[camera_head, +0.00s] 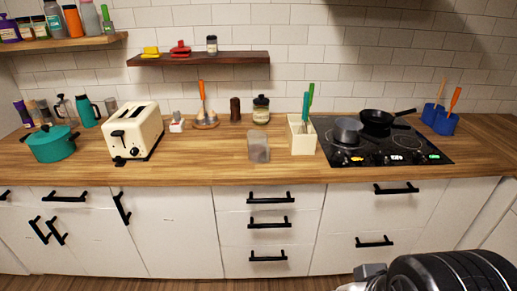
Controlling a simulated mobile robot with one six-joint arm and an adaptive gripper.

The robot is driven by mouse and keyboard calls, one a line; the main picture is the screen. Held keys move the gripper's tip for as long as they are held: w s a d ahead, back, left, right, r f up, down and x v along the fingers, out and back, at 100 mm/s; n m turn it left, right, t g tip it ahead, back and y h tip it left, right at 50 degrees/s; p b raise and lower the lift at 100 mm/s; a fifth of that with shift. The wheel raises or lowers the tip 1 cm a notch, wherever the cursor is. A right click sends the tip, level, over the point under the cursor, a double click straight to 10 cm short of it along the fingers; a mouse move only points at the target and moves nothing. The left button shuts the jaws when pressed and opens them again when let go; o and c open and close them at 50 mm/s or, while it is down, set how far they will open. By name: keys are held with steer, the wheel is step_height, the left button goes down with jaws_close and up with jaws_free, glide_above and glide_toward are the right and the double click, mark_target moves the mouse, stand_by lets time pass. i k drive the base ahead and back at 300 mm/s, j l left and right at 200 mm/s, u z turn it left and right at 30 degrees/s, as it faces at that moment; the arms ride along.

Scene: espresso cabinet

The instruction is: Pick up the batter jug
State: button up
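A small grey, cloudy-looking upright container (259,147) stands near the front edge of the wooden counter, left of the cream utensil holder. It is the most jug-like thing in the open middle of the counter, but I cannot make out a handle or spout, so I cannot be sure it is the batter jug. Nothing touches it. Part of my own arm, black and grey, shows at the bottom right, in front of the white drawers and well apart from the container. My gripper's fingers are not visible.
A cream toaster (135,132) and teal pot (51,144) stand left.

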mark_target(258, 150)
steer(key=i+l+u, duration=0.1)
steer(key=i+l, duration=0.5)
steer(key=i, duration=0.2)
steer(key=i+l+u, duration=0.1)
steer(key=i+l, duration=0.55)
steer(key=i, duration=0.1)
